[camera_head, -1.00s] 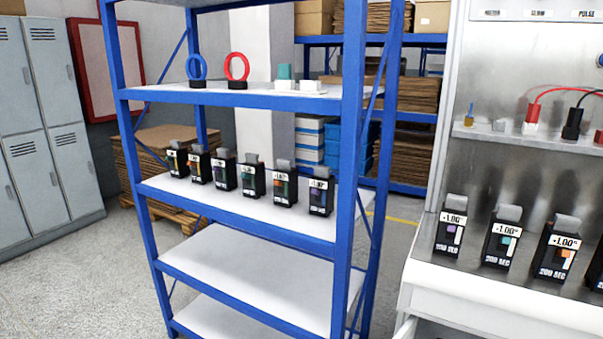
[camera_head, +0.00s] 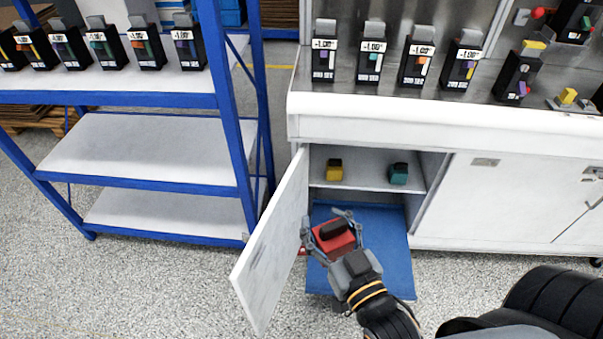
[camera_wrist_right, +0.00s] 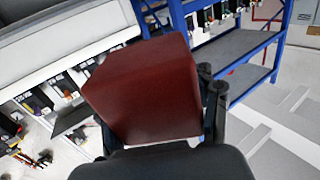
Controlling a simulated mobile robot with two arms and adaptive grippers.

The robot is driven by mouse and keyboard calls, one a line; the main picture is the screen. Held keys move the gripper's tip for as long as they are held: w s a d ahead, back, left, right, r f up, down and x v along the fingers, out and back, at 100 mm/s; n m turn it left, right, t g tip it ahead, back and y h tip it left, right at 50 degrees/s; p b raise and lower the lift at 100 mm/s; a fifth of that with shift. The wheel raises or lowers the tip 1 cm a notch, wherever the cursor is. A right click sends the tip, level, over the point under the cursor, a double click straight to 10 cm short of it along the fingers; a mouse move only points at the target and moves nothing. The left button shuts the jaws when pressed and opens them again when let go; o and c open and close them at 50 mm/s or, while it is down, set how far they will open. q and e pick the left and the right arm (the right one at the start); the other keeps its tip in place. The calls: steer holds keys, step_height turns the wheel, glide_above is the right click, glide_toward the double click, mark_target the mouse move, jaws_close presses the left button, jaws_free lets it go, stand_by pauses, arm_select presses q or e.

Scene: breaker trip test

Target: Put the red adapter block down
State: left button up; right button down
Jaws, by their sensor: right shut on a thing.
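My right gripper (camera_head: 333,236) is shut on the red adapter block (camera_head: 334,243), which has a black part on top. It holds the block in front of the open cabinet, over the blue panel (camera_head: 385,262) in the head view. I cannot tell whether the block touches anything below. In the right wrist view the red block (camera_wrist_right: 148,92) fills the middle between the fingers. A yellow block (camera_head: 334,170) and a teal block (camera_head: 398,174) stand on the cabinet shelf (camera_head: 365,181). My left gripper is not in view.
The open white cabinet door (camera_head: 272,245) stands close to the left of my right gripper. A blue shelf rack (camera_head: 150,180) with black breakers on it is further left. Several breakers stand on the white bench (camera_head: 450,125) above the cabinet. The rack's lower shelves are bare.

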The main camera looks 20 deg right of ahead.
steer(key=w+a+r+n+g+y, duration=0.2)
steer(key=w+a+n+g+y, duration=0.2)
steer(key=a+y, duration=0.4)
steer(key=w+a+r+n+g+y, duration=0.3)
steer(key=w+a+n+g+y, duration=0.1)
steer(key=a+n+y, duration=0.4)
steer(key=shift+a+r+n+g, duration=0.25)
steer(key=shift+a+g, duration=0.2)
steer(key=shift+g, duration=0.45)
steer(key=shift+n, duration=0.25)
steer(key=shift+d+g+y, duration=0.1)
steer(key=shift+g+y, duration=0.3)
steer(key=shift+g, duration=0.1)
steer(key=shift+s+d+f+n+g+y, duration=0.1)
steer(key=shift+s+d+n+g+y, duration=0.1)
steer(key=shift+d+n+g, duration=0.45)
steer(key=shift+s+d+r+n+g+y, duration=0.1)
steer(key=shift+s+d+n+g+y, duration=0.15)
steer(key=shift+n+g, duration=0.8)
steer(key=shift+s+d+f+n+g+y, duration=0.15)
steer(key=shift+d+n+g, duration=0.3)
steer(key=shift+g, duration=0.85)
steer(key=shift+w, duration=0.1)
